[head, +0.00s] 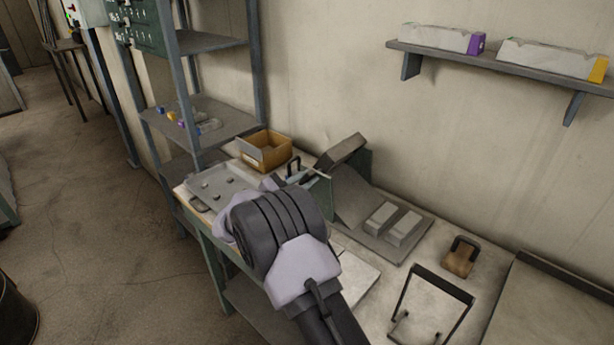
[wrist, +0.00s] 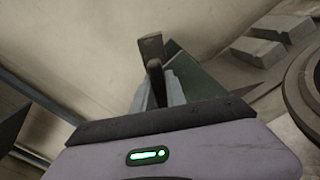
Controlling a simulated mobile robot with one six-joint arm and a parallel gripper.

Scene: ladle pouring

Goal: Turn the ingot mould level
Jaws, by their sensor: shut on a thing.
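The ingot mould (head: 343,151) looks like a dark grey block at the back of the bench, tilted with its right end higher. It sits by a green stand (head: 354,168), whose plate also shows in the wrist view (wrist: 196,78). My gripper (head: 298,178) is at the left of the stand. My wrist hides part of the stand, and how the handle joins the mould is unclear.
Two pale ingots (head: 404,228) lie on a grey plate (head: 370,235) right of my wrist. An orange bin (head: 264,150) and a grey tray (head: 222,188) are to the left. A brown block with a handle (head: 460,258) and a black frame (head: 432,300) stand at the right.

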